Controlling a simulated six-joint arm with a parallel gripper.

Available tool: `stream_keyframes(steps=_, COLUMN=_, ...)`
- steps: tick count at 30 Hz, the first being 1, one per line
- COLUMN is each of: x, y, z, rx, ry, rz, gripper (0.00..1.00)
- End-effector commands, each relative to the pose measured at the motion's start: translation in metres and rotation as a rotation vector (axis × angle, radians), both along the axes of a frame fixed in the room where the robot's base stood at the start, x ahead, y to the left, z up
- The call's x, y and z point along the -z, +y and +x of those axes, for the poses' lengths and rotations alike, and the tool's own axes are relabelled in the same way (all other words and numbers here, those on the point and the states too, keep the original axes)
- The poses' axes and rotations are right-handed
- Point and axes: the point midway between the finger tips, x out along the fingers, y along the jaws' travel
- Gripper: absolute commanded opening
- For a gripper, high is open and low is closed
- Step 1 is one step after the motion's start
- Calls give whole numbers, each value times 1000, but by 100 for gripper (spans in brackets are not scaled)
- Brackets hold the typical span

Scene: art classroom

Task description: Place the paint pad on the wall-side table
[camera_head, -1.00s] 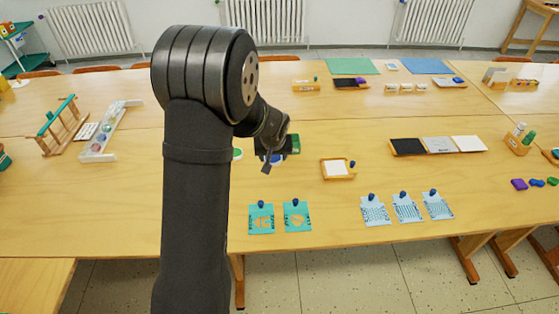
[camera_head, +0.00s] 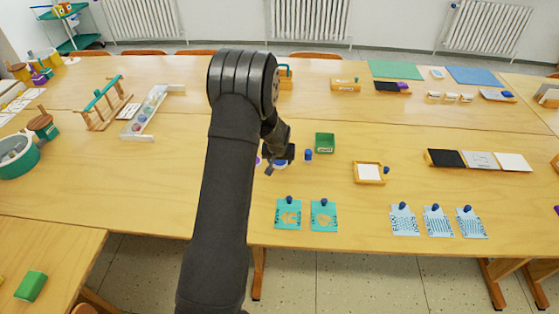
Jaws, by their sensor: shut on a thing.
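My gripper (camera_head: 276,160) is small and dark in the view, low over the middle of the near table (camera_head: 420,195). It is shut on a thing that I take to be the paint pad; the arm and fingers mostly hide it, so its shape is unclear. Bits of blue-white and purple show right beside the fingers, and I cannot tell whether they are held or lie on the table. The wall-side table (camera_head: 210,85) is the far wooden top, towards the radiators.
A green box (camera_head: 325,142) and a small blue jar (camera_head: 308,155) stand right of my gripper. A wooden rack (camera_head: 103,105) and a white paint holder (camera_head: 150,112) are to the left. Two teal stencil cards (camera_head: 323,214) lie in front. The far table has bare wood left of centre.

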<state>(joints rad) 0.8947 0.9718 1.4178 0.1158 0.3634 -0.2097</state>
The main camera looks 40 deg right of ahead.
Motion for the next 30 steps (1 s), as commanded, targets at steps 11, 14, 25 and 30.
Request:
stream_keyframes(steps=11, x=6, y=0, z=0, rx=0, ry=-1, rz=-1, gripper=30)
stream_keyframes(steps=14, x=6, y=0, z=0, rx=0, ry=-1, rz=-1, gripper=71)
stream_keyframes(steps=25, x=3, y=0, z=0, rx=-1, ry=0, rz=-1, gripper=77)
stream_keyframes(steps=30, x=-13, y=3, z=-4, rx=0, ry=-2, rz=-2, gripper=77)
